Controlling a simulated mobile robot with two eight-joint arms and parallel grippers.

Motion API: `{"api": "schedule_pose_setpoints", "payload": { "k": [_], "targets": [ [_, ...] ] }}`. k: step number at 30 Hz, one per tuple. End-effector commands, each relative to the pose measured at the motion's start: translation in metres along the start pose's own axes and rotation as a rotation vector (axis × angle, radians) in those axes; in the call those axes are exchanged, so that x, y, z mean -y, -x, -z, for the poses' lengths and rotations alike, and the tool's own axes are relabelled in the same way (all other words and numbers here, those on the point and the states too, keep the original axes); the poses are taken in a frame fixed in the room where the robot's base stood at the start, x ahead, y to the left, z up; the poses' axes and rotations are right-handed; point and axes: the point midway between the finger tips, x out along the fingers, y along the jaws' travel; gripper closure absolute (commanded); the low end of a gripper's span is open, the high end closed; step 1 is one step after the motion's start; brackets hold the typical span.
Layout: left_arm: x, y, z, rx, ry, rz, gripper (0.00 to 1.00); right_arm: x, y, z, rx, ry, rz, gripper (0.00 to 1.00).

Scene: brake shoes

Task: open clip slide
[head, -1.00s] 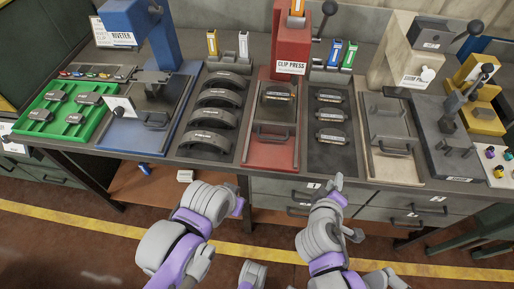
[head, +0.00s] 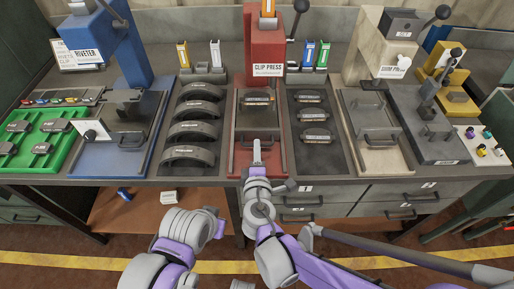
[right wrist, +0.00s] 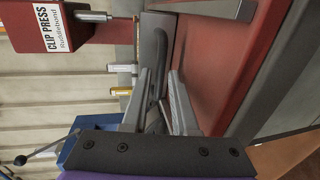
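The red clip press (head: 265,45) stands at the back centre, above a dark slide (head: 262,120) on a red base (head: 240,160). A dark bar handle is at the slide's front; it shows close up in the right wrist view (right wrist: 160,62). A dark part (head: 258,99) lies on the slide. My right gripper (head: 256,146) is at the handle; in the wrist view its two fingers (right wrist: 161,78) are apart, with the handle in front of or between them. I cannot tell if they touch it. My left gripper (head: 218,226) hangs low in front of the bench, its fingers unclear.
Racks of dark brake shoes (head: 194,130) and smaller parts (head: 314,115) flank the press slide. The blue riveter (head: 90,40) and green tray (head: 50,125) are left, the cream press (head: 375,50) right. Drawers (head: 350,195) sit below the bench edge.

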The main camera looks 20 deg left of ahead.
Motion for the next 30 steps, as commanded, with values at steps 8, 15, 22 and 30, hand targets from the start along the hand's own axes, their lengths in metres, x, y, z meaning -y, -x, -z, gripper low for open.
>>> {"api": "schedule_pose_setpoints", "payload": {
  "k": [8, 15, 22, 30],
  "targets": [
    [0.0000, -0.0004, -0.0003, 0.000, 0.000, 0.000, 1.00, 0.0000, -0.0139, 0.0000, -0.001, 0.000, 0.000, 0.73],
    [0.0000, -0.0004, -0.0003, 0.000, 0.000, 0.000, 1.00, 0.0000, -0.0136, -0.0002, 0.000, 0.000, 0.000, 0.84],
    [0.0000, -0.0004, -0.0003, 0.000, 0.000, 0.000, 1.00, 0.0000, -0.0135, -0.0002, 0.000, 0.000, 0.000, 1.00],
    [0.0000, -0.0004, -0.0003, 0.000, 0.000, 0.000, 1.00, 0.0000, -0.0134, -0.0002, 0.000, 0.000, 0.000, 1.00]
  ]
}}
